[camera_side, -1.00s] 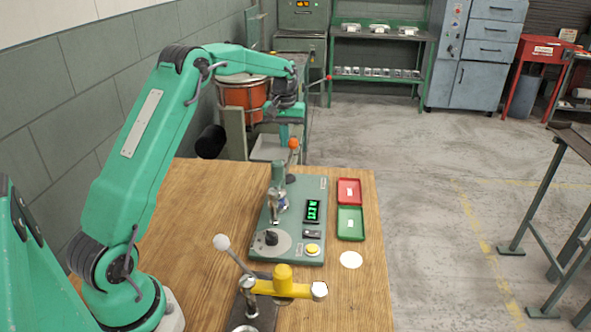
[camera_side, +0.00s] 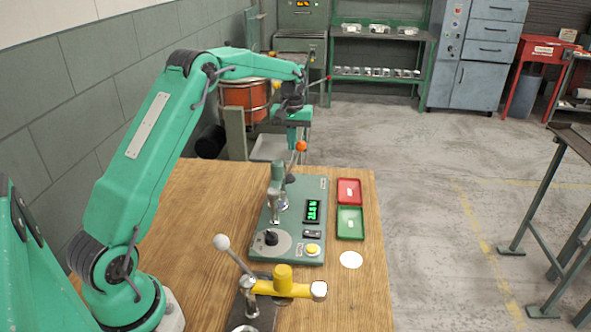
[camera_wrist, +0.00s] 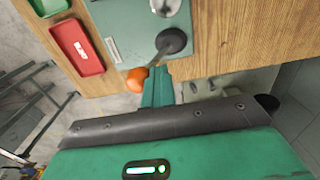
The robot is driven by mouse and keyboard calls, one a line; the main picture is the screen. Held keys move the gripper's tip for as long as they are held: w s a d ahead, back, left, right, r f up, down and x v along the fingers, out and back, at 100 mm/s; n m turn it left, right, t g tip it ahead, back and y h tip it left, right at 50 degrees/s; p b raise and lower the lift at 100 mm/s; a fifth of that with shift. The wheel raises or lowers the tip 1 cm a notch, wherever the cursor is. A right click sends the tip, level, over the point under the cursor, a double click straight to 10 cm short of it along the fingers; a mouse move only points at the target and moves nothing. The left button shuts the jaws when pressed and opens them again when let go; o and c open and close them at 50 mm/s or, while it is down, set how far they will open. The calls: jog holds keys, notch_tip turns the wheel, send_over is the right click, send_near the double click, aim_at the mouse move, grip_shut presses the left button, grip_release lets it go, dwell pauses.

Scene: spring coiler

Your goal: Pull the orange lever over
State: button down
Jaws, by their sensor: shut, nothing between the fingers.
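The orange lever knob (camera_side: 300,146) is at the far end of the green machine plate (camera_side: 262,240), just below my gripper (camera_side: 298,150) in the side view. In the wrist view the orange knob (camera_wrist: 137,78) is just left of my closed green fingers (camera_wrist: 158,72). They look to be touching it or very close, with the knob outside the jaws. A dark grey rounded part (camera_wrist: 172,41) lies beyond the fingertips.
A red tray (camera_side: 349,183) and a green tray (camera_side: 350,208) sit right of the plate. A yellow-armed fixture with a white-knobbed handle (camera_side: 222,242) stands at the front of the wooden table (camera_side: 190,220). A lit green display (camera_side: 312,211) and yellow button (camera_side: 313,249) are on the plate.

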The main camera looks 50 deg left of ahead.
jog(key=shift+w+d+f, duration=0.25)
jog(key=shift+w+d, duration=0.05)
jog(key=shift+s+a+r, duration=0.1)
jog(key=shift+s+a, duration=0.05)
jog(key=shift+a, duration=0.05)
jog(key=shift+s+a, duration=0.25)
dwell(0.3)
jog(key=shift+r, duration=0.15)
notch_tip(320, 180, up, 7)
dwell(1.0)
jog(key=shift+r, duration=0.1)
dwell(1.8)
